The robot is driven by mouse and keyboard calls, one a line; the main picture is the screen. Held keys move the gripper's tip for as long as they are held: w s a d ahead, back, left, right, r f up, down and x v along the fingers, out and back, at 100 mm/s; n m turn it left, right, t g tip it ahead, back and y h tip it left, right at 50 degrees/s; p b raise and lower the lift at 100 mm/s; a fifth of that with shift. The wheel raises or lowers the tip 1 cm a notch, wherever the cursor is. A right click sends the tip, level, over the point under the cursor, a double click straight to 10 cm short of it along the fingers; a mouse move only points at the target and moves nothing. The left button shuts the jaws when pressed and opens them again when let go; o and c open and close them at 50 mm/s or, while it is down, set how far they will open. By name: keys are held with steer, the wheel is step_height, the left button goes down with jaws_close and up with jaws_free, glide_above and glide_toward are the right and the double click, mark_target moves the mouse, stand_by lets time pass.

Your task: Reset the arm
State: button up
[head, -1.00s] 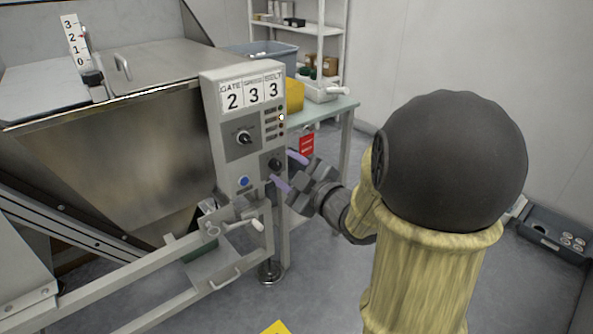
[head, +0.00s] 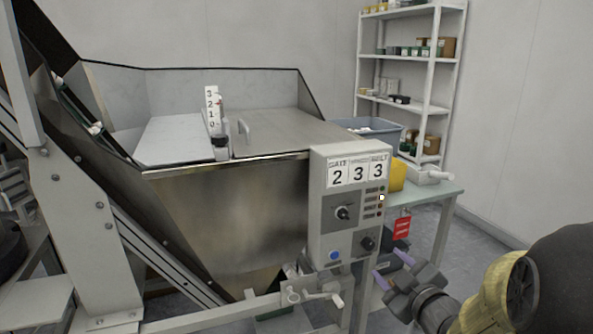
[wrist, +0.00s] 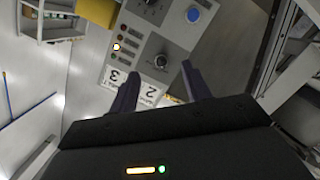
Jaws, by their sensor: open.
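My gripper (head: 392,269) is at the lower right of the head view, in front of and just right of the control panel (head: 318,222). Its two purple fingers are apart with nothing between them. The panel shows cards reading 2, 3, 3, two dark knobs and a blue button (head: 334,255). I cannot tell the exact gap to the panel. The rest of my arm runs off the lower right of the head view.
A metal hopper (head: 225,220) with a 0–3 gauge (head: 213,108) fills the left and middle. A green-topped table (head: 440,188) with a red tag (head: 402,228) stands behind the panel. A shelf (head: 436,75) stands at the back. Floor shows free at right.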

steer(key=s+a+f+m+g+h+p, duration=0.4)
steer(key=s+a+f+m+g, duration=0.2)
steer(key=s+f+m+g, duration=0.6)
step_height(320, 180, up, 39)
steer(key=s+n+g+p, duration=0.1)
steer(key=s+p, duration=0.1)
steer(key=p, duration=3.5)
steer(key=shift+a+y+p, duration=0.3)
steer(key=shift+p, duration=0.1)
